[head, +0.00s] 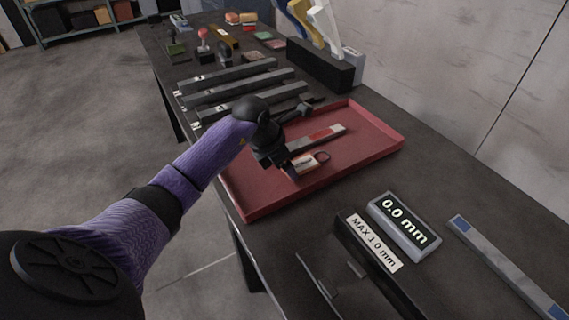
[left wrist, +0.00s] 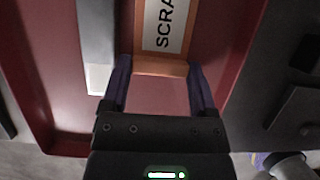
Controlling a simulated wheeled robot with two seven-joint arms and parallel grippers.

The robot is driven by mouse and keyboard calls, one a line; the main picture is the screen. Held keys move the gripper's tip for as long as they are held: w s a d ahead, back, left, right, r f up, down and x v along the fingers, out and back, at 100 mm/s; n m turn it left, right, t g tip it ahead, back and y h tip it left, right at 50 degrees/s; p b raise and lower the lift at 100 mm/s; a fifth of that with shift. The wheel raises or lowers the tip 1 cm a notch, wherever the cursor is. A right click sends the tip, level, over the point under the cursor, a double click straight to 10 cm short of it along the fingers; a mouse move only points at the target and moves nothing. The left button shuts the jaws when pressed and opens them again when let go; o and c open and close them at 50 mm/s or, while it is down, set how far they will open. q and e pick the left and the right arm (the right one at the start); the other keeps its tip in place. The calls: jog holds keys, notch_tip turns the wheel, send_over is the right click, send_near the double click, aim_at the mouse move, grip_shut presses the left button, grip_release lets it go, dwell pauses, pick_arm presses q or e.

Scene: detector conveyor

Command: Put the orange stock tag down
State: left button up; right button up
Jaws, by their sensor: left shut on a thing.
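The orange stock tag (left wrist: 160,67) has a white label with letters starting "SCRA" in the left wrist view. My left gripper (left wrist: 160,88) is shut on its near end, one finger on each side. In the head view the tag (head: 305,163) shows beside my left gripper (head: 287,171), with a dark ring at its far end. Both are over the red tray (head: 262,202). I cannot tell whether the tag touches the tray floor. My right gripper is not in view.
Several dark bars (head: 225,85) lie behind the tray. In front stand a "0.0 mm" display (head: 404,224) and a "MAX 1.0 mm" block (head: 372,243). The tray's right part is clear.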

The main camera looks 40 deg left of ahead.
pick_arm(q)
jog(key=o, duration=1.1)
jog(key=shift+f, duration=0.1)
jog(key=p+v, duration=0.4)
jog(key=v, duration=0.8)
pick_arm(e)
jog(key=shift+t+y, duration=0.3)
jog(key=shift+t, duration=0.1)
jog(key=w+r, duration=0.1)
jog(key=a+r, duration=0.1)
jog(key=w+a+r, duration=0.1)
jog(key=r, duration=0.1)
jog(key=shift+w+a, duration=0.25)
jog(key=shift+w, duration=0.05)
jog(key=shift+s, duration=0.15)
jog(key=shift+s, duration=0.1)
